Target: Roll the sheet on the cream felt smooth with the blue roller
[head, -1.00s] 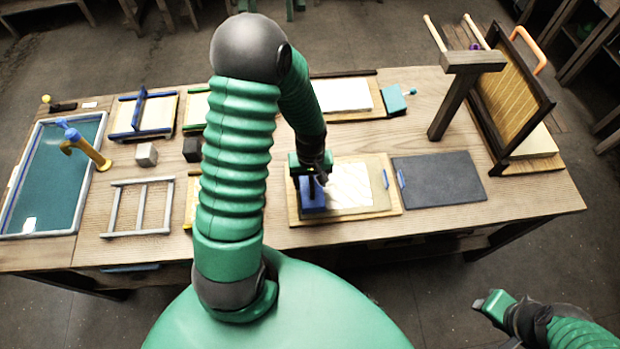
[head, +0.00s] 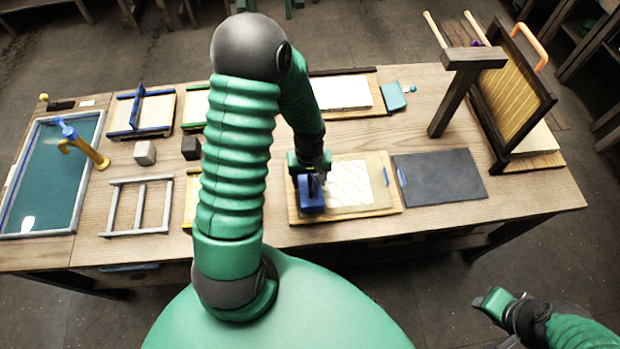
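The cream felt (head: 374,199) lies on a wooden board (head: 345,215) at the table's front middle. A white sheet (head: 350,183) with wavy lines on it lies on the felt. The blue roller (head: 310,192) stands at the left end of the sheet. My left gripper (head: 312,172) is over the roller from above and appears closed on its upper part; the fingertips are partly hidden. My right gripper (head: 480,303) is in front of the table at the lower right, away from everything; its finger gap is not clear.
A dark grey mat (head: 440,178) lies right of the felt. A wooden post (head: 452,100) and a tilted bamboo mould (head: 508,90) stand further right. A grey frame (head: 139,207) and a water vat (head: 50,185) are at left.

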